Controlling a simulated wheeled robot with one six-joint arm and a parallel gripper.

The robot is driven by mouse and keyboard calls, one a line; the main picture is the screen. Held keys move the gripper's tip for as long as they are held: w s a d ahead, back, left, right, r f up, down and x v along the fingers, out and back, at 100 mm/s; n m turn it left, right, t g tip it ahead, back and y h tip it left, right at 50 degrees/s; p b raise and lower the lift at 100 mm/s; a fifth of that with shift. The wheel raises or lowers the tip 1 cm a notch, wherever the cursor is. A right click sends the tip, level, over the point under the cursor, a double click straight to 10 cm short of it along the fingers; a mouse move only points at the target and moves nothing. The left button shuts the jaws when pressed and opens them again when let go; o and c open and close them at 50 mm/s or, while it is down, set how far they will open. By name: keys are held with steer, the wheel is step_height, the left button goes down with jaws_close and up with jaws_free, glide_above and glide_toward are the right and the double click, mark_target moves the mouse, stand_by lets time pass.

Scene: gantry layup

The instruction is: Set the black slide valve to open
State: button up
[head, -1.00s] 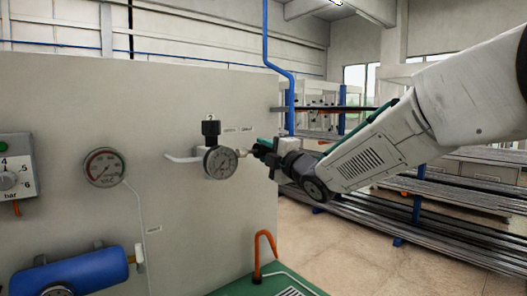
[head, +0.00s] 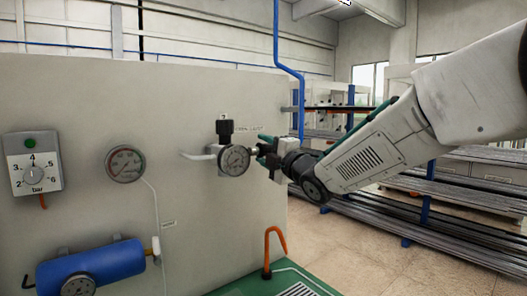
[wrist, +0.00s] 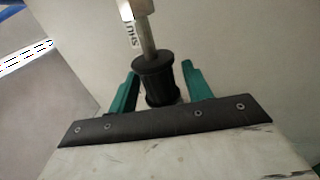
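The black slide valve (wrist: 154,78) is a dark ribbed sleeve on a metal pipe (wrist: 146,38) in the wrist view. My gripper (wrist: 160,88) has green fingers on either side of the sleeve. A small gap shows at the right finger; contact at the left cannot be told. In the head view my gripper (head: 264,151) is at the pipe end just right of the round gauge (head: 235,160), with its fingers spread. There the fingers mostly hide the sleeve. Small lettering on the panel above the pipe is too small to read.
A grey panel (head: 90,90) stands behind the fittings. A black regulator knob (head: 225,128) sits above the gauge. A pressure dial (head: 33,172), a second gauge (head: 125,163) and a blue tank (head: 95,265) are to the left. An orange hook (head: 268,250) rises from the green base below.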

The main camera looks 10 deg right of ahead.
steer(key=v, duration=0.8)
steer(key=s+d+f+m+g+h, duration=0.4)
steer(key=d+f+m+h, duration=0.1)
steer(key=f+m, duration=0.25)
steer(key=s+d+f+m+g+h, duration=0.4)
steer(key=d+f+m+h, duration=0.1)
steer(key=f+m, duration=0.25)
steer(key=s+f+m+g, duration=0.1)
steer(key=s+m+g, duration=0.3)
steer(key=s, duration=1)
steer(key=s+f+m+g+y, duration=0.1)
steer(key=s+m+g, duration=0.3)
steer(key=s, duration=1)
steer(key=shift+s+a+f, duration=0.2)
steer(key=shift+a+f, duration=0.3)
steer(key=shift+f, duration=0.3)
